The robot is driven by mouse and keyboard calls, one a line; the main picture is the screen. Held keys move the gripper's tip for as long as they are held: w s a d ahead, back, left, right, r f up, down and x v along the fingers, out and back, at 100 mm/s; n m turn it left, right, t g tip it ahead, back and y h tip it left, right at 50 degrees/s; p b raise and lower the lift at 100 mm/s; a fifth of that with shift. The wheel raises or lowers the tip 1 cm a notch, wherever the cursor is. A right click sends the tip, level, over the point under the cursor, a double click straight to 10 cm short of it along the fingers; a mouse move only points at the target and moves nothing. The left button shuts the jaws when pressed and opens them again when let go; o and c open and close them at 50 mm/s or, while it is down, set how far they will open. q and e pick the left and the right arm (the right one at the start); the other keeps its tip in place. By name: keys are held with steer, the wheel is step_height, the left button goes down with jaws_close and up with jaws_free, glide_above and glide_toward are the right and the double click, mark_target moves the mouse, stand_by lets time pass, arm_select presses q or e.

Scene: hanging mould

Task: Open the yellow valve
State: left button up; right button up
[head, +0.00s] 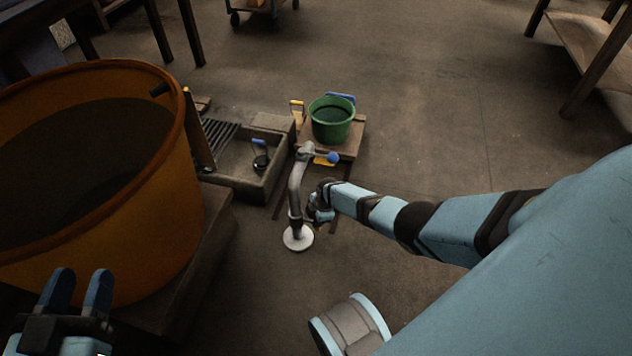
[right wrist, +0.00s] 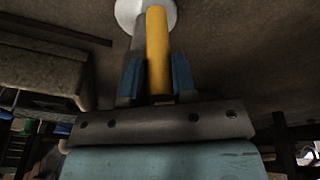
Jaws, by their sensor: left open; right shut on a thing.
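The yellow valve handle (right wrist: 157,50) stands between the blue fingers of my right gripper (right wrist: 157,78) in the right wrist view, and the gripper is shut on it. In the head view my right gripper (head: 320,205) is against the right side of a grey standing pipe (head: 296,185); the held handle is mostly hidden there. The pipe rises from a round white base (head: 298,238) on the floor. A blue knob (head: 334,158) with a small yellow piece beside it sits near the pipe's top. My left gripper (head: 76,292) is open and empty, low at the left.
A large orange tub (head: 185,190) stands on a block at the left. A stone basin (head: 236,180) with a grate lies behind the pipe. A green bucket (head: 332,134) stands on a wooden board (head: 352,150). Tables are at the far edges; the floor right of the bucket is clear.

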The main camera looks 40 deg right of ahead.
steer(key=shift+w+d+f+y+b, duration=0.1)
steer(key=shift+d+y+b, duration=0.05)
steer(key=shift+y+b, duration=0.2)
arm_select(q)
steer(key=shift+w+a+r+m+h, duration=0.3)
steer(key=shift+w+m+h, duration=0.1)
steer(key=shift+m, duration=0.3)
arm_select(e)
steer(key=shift+g, duration=0.3)
steer(key=o, duration=0.9)
arm_select(q)
steer(key=shift+d+f+t, duration=0.1)
steer(key=shift+t, duration=0.2)
